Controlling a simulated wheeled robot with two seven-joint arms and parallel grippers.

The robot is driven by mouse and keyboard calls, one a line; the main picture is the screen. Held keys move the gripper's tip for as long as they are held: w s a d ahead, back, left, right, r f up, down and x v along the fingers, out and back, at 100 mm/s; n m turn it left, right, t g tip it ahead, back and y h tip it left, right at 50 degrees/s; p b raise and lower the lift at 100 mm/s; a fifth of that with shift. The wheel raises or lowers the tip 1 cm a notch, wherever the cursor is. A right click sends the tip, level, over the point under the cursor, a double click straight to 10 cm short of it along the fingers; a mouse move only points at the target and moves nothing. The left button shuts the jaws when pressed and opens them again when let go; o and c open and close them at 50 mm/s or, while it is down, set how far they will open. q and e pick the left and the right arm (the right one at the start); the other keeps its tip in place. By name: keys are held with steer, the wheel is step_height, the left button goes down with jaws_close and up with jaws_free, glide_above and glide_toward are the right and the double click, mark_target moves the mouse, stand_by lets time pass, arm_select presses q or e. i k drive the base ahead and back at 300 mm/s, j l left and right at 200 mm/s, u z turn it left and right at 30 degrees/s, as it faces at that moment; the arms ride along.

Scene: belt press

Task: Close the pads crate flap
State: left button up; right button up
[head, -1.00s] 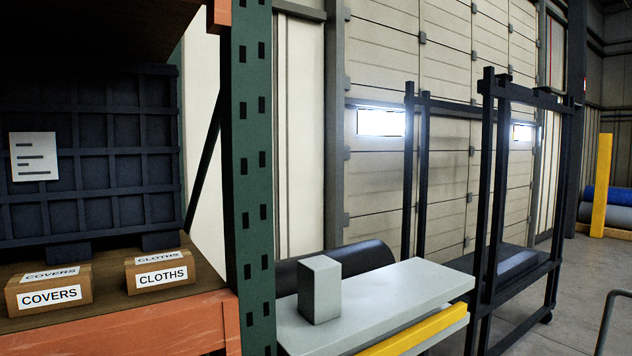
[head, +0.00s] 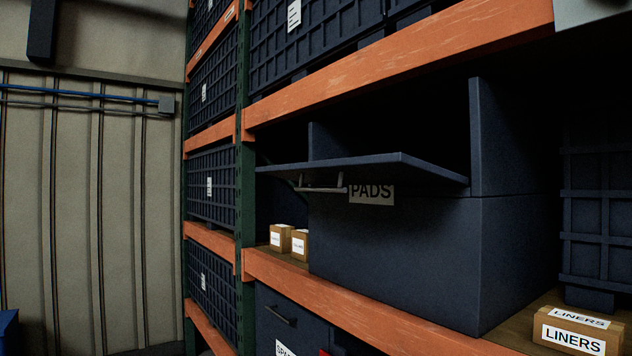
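The pads crate (head: 395,245) is a dark blue box on the middle shelf of the rack. Its "PADS" label (head: 371,194) shows just under the flap, with its upper edge hidden. The flap (head: 385,168) is open and sticks out roughly level from the crate's front, at about mid-height. A thin bar handle (head: 322,188) hangs under the flap's left part. Above the flap the crate's opening is dark, and its contents cannot be seen. Neither of my grippers is in view.
An orange shelf beam (head: 385,312) runs below the crate. A "LINERS" box (head: 575,331) stands at the right, and small cardboard boxes (head: 290,242) at the left. Another orange beam (head: 400,57) runs above. A drawer-like bin (head: 285,325) sits below. Open space lies left, towards the wall.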

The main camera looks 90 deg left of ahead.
mark_target(400, 168)
steer(key=u, duration=0.5)
steer(key=j+u, duration=0.1)
steer(key=u, duration=0.85)
steer(key=j+u, duration=0.15)
steer(key=u, duration=0.8)
